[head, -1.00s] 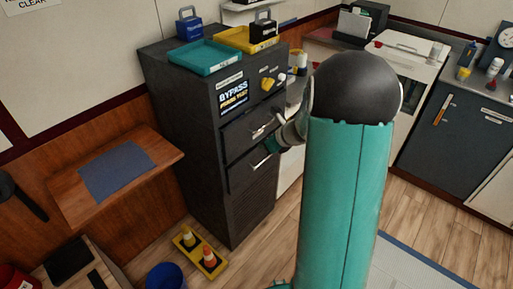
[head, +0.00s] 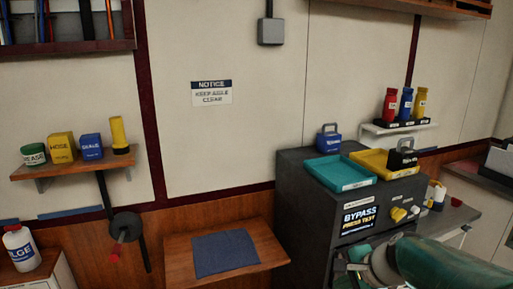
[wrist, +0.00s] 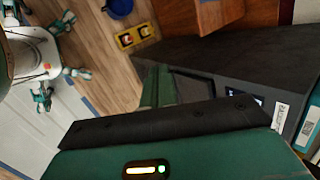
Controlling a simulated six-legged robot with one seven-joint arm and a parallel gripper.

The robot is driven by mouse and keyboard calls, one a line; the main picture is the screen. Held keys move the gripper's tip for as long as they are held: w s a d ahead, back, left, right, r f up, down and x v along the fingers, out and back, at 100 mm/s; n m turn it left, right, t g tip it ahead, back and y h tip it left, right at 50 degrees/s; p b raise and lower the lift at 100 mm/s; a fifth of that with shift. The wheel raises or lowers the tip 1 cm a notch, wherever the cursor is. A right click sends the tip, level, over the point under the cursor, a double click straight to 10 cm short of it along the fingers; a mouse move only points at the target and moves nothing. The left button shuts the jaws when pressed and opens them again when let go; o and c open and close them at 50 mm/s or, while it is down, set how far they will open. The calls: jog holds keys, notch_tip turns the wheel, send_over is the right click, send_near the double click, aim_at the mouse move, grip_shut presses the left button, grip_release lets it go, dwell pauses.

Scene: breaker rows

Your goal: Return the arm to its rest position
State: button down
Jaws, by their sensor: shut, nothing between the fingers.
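My arm's green link (head: 440,262) shows at the lower right in the head view, in front of the dark breaker cabinet (head: 295,205); its gripper cannot be made out there. In the wrist view my gripper (wrist: 160,84) has its green fingers together, with nothing between them. The fingers point over the wooden floor, beside the dark cabinet (wrist: 215,62). Whether they touch the cabinet cannot be told.
A teal tray (head: 341,173) and a yellow tray (head: 372,160) lie on the cabinet. A wooden wall shelf (head: 182,265) with a blue mat (head: 225,253) is left of it. A yellow stand (wrist: 137,36) and blue bucket (wrist: 118,8) are on the floor.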

jog(key=s+a+r+n+h, duration=0.2)
jog(key=s+n, duration=0.5)
jog(key=s+a+r+n+h, duration=0.1)
jog(key=s+a+r+n, duration=0.1)
jog(key=s+n, duration=0.5)
jog(key=shift+s+r+n+h, duration=0.3)
jog(key=shift+r+n+h, duration=0.1)
jog(key=shift+n, duration=0.1)
dwell(0.8)
